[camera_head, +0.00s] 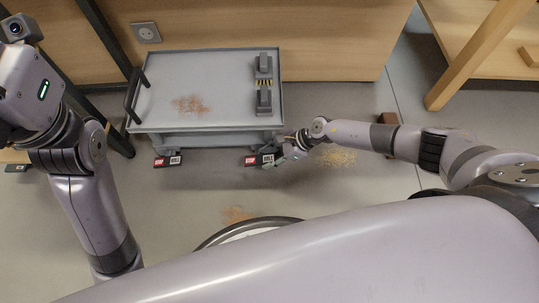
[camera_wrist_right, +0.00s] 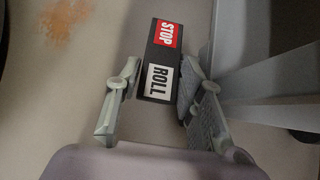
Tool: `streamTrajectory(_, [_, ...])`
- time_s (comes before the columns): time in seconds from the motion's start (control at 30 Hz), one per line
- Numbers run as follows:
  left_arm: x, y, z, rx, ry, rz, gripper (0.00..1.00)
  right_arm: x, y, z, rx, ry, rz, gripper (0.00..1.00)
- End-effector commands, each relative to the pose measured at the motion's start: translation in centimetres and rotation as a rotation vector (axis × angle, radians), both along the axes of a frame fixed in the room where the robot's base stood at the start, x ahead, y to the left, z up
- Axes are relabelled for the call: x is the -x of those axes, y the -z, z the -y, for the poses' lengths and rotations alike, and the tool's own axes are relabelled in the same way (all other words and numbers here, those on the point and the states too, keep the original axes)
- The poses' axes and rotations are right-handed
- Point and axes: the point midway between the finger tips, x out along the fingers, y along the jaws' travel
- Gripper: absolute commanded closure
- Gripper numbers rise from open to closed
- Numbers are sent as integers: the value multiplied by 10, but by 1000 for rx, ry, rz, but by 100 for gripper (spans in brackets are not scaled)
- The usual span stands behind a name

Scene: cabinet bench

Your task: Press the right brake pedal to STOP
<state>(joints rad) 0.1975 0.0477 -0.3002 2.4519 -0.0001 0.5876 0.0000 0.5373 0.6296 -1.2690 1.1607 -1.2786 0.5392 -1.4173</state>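The right brake pedal (camera_head: 259,159) sits low at the cart's front right corner. It has a red STOP half and a white ROLL half. In the right wrist view the pedal (camera_wrist_right: 160,62) has STOP at the far end and ROLL nearer me. My right gripper (camera_head: 283,157) is beside its ROLL end in the head view. In the wrist view my right gripper (camera_wrist_right: 161,78) is open, with one finger on each side of the ROLL half. I cannot tell whether the fingers touch the pedal or which way it is tilted. My left gripper is out of view.
The grey cart (camera_head: 215,75) stands against a wooden cabinet, with a dark device (camera_head: 263,68) on top. A left pedal (camera_head: 168,160) also shows STOP and ROLL. Spilled grains (camera_head: 335,157) lie on the floor to the right. The floor in front is mostly clear.

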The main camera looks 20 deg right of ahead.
Motion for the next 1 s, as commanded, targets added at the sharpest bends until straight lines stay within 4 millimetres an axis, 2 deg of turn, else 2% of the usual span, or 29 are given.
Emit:
streamTrajectory(0.47, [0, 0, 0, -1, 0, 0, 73, 0, -7, 5, -1, 1, 3, 58])
streamTrajectory(1.0, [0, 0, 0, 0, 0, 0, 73, 20, -78, 70, 0, 2, 1, 58])
